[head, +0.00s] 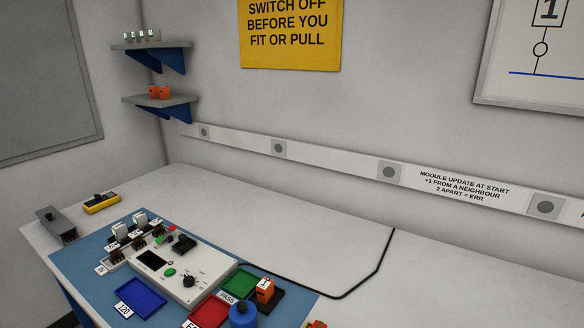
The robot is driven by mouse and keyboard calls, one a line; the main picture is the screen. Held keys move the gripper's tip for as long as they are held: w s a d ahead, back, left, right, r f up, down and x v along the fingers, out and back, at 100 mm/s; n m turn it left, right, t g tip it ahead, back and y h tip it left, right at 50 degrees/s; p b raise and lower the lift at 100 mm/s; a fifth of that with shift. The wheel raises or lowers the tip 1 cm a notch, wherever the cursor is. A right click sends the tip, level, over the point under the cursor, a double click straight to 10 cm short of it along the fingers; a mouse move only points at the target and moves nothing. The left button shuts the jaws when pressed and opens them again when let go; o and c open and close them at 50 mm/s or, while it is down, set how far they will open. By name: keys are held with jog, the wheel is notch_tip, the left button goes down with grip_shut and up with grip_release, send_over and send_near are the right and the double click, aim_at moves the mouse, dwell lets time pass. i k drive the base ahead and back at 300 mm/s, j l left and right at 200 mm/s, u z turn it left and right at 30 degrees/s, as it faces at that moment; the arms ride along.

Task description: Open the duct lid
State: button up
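No part is labelled as a duct lid, and I cannot tell for sure which one it is. A long grey box-like piece (55,223) lies at the left end of the bench, with a dark knob on top and a dark, toothed near end. Its top looks covered. A pale strip (330,160) with several round grey fittings also runs along the back wall; no open section shows on it. My gripper is not in view.
The white bench (215,190) carries a blue mat (85,270) with a control box (185,270), a blue tray (140,297), a red tray (209,312) and a green tray (240,281). A yellow device (101,203) lies near the grey piece. A black cable (350,288) crosses the right side.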

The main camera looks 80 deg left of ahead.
aim_at(58, 224)
jog(key=i+u, duration=0.1)
jog(key=u, duration=0.75)
jog(key=i+l+u, duration=0.1)
jog(key=u, duration=0.35)
jog(key=l+u, duration=0.1)
jog(key=u, duration=2.05)
jog(key=i+j, duration=0.25)
jog(key=j, duration=0.15)
jog(key=i+j, duration=0.3)
jog(key=i+j+z, duration=0.1)
jog(key=i+j, duration=0.15)
jog(key=j, duration=0.2)
jog(key=i+j, duration=0.25)
jog(key=i+j+z, duration=0.1)
jog(key=i+j, duration=0.15)
jog(key=j, duration=0.25)
jog(key=i+j, duration=0.35)
jog(key=i+l, duration=0.1)
jog(key=l, duration=0.35)
jog(key=i+z, duration=0.05)
